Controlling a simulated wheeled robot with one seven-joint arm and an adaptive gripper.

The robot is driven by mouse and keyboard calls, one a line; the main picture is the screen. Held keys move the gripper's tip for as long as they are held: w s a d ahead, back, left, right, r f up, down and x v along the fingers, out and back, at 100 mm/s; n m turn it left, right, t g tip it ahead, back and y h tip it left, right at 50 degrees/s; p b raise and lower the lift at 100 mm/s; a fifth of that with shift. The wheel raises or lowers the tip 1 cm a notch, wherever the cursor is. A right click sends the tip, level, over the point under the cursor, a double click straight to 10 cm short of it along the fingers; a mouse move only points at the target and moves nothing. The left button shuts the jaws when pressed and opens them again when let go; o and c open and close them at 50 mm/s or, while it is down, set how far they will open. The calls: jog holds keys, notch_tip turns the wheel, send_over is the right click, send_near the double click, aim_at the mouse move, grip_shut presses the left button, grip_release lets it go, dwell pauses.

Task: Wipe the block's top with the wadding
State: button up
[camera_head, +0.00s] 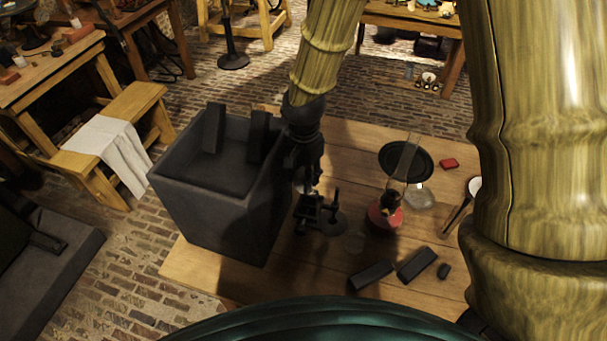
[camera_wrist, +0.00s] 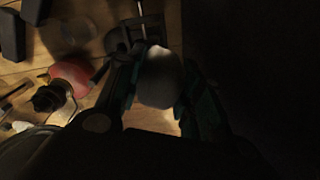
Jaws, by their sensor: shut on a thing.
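My gripper (camera_wrist: 157,98) is shut on the wadding (camera_wrist: 160,75), a pale rounded wad between its fingers. In the head view my gripper (camera_head: 304,180) points down beside the right wall of the dark jar, above the table. Just below it stands a small dark clamp-like fitting (camera_head: 312,210), which also shows beyond the wadding in the wrist view (camera_wrist: 140,30). Two dark oblong blocks lie on the table front: one at left (camera_head: 372,275), one at right (camera_head: 417,264). I cannot tell which block the task means. The wadding looks apart from both.
The large dark open jar (camera_head: 205,210) stands left on the wooden table (camera_head: 350,145), with two dark slabs leaning in it. A red-based glass lamp (camera_head: 384,216), a black round plate (camera_head: 392,152), a red block (camera_head: 448,164) and a small dark lump (camera_head: 444,271) lie rightward.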

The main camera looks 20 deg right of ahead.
jog(key=shift+f+b, duration=0.5)
jog(key=shift+f, duration=0.5)
dwell(0.3)
jog(key=shift+s+d+r+p, duration=0.1)
jog(key=shift+s+d+p, duration=0.1)
jog(key=shift+s+d, duration=0.5)
jog(key=shift+s+d+r+p, duration=0.1)
jog(key=shift+s+d+p, duration=0.2)
jog(key=shift+d, duration=0.55)
jog(key=shift+s+d+f, duration=0.15)
jog(key=shift+f, duration=0.05)
jog(key=shift+w+a, duration=0.2)
jog(key=shift+a, duration=0.2)
jog(key=shift+w+a, duration=0.15)
jog(key=shift+a, duration=0.05)
jog(key=shift+c, duration=0.7)
jog(key=shift+w+a+f+p, duration=0.2)
jog(key=shift+w+a, duration=0.2)
jog(key=shift+a, duration=0.2)
jog(key=shift+w+a+f+p, duration=0.15)
jog(key=shift+w+a, duration=0.2)
jog(key=shift+a, duration=0.25)
jog(key=shift+r, duration=0.1)
